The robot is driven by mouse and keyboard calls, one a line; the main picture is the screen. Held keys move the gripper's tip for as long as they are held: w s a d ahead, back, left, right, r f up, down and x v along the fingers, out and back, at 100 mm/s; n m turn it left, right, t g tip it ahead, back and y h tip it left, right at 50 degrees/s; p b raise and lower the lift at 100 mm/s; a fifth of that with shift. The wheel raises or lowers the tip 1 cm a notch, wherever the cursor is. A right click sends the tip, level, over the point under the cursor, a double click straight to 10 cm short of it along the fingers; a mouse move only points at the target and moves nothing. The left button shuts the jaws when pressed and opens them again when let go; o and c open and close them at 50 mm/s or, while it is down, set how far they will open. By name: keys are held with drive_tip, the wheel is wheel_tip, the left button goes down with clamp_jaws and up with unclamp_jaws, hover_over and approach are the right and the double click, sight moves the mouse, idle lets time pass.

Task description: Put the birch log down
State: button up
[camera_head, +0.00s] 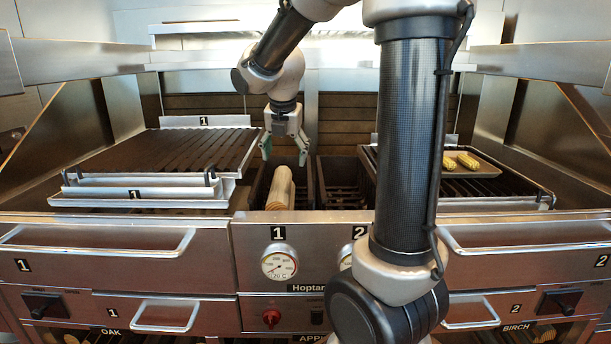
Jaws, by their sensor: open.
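The birch log (281,190), pale and striped, lies in the left one of two dark central bays, with its length pointing front to back. The left bay (258,188) is a dark open box behind the front panel marked 1. My gripper (284,153) hangs above the far end of the log, pointing down, with its two fingers spread to either side. The fingers look apart from the log, though the exact gap is hard to tell.
A grill grate (165,150) with a white-edged tray (140,190) is at the left. The right bay (342,178) looks empty. Corn cobs (468,161) lie on a tray at the right. A temperature dial (279,263) and drawers are in front. My arm hides part of the right side.

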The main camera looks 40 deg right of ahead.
drive_tip(key=s+a+m+y, duration=0.1)
drive_tip(key=s+a+m, duration=0.1)
drive_tip(key=s+m, duration=1)
drive_tip(key=s+a+m+y, duration=0.1)
drive_tip(key=s+a+m, duration=0.1)
drive_tip(key=s+m, duration=1)
drive_tip(key=m, duration=0.2)
drive_tip(key=shift+s+a+m, duration=0.25)
drive_tip(key=shift+s+m, duration=0.05)
drive_tip(key=shift+s, duration=0.1)
